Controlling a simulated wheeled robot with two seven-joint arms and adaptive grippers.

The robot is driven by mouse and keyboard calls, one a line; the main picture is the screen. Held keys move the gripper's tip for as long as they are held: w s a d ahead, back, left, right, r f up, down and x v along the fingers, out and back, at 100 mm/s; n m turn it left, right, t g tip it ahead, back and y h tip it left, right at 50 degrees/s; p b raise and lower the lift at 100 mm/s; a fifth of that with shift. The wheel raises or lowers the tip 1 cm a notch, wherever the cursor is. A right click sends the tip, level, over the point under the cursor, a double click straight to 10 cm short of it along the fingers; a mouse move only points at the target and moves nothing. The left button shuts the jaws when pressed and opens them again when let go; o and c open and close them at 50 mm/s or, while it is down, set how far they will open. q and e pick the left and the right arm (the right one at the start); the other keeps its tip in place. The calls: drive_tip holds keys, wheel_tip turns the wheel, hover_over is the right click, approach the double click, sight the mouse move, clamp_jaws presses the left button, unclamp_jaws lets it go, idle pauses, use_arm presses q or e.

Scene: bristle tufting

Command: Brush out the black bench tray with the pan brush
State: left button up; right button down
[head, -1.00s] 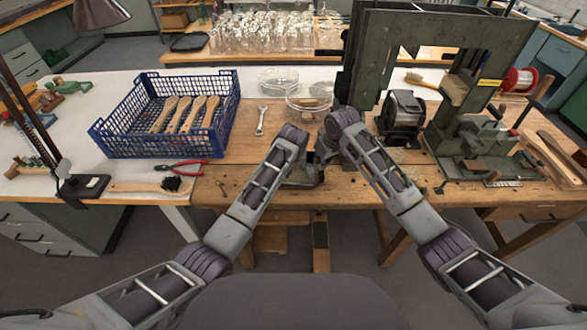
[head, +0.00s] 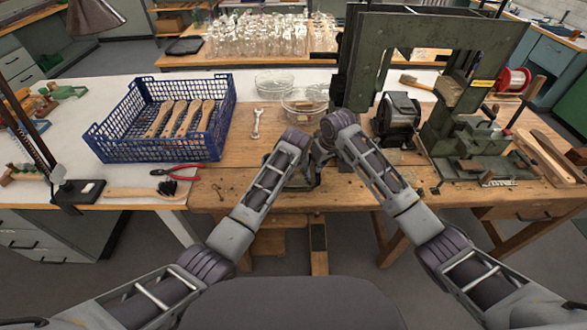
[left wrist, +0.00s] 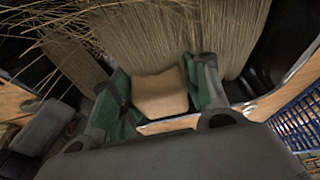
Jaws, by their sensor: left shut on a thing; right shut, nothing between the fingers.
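My left gripper (left wrist: 160,95) is shut on a tan, block-shaped thing (left wrist: 160,93) between its green finger pads; I cannot tell whether this is part of a brush. Long straw-coloured bristle fibres (left wrist: 150,35) lie behind it, over dark surfaces that I cannot identify surely as the black tray. In the head view both arms reach the bench's front middle, and the left fingers are hidden by the wrist. My right gripper (head: 319,154) shows only in part, beside the left one, and is shut and empty. A wooden-handled brush with black bristles (head: 168,187) lies at the front left.
A blue crate (head: 112,150) holds several wooden-handled pieces. Red-handled pliers (head: 183,174), a spanner (head: 257,122) and glass dishes (head: 303,105) lie around the bench. A green press (head: 435,60) and a dark machine (head: 398,118) stand at right.

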sight(295, 180)
use_arm(q)
drive_tip(key=shift+s, duration=0.1)
drive_tip(key=shift+s+f, duration=0.15)
drive_tip(key=shift+s, duration=0.75)
drive_tip(key=shift+s+f, duration=0.1)
drive_tip(key=shift+s, duration=0.8)
drive_tip(key=shift+r, duration=0.1)
drive_tip(key=shift+w, duration=0.4)
drive_tip(key=shift+w+r, duration=0.2)
drive_tip(key=shift+w, duration=1.3)
drive_tip(key=shift+r, duration=0.15)
drive_tip(key=shift+r, duration=3.4)
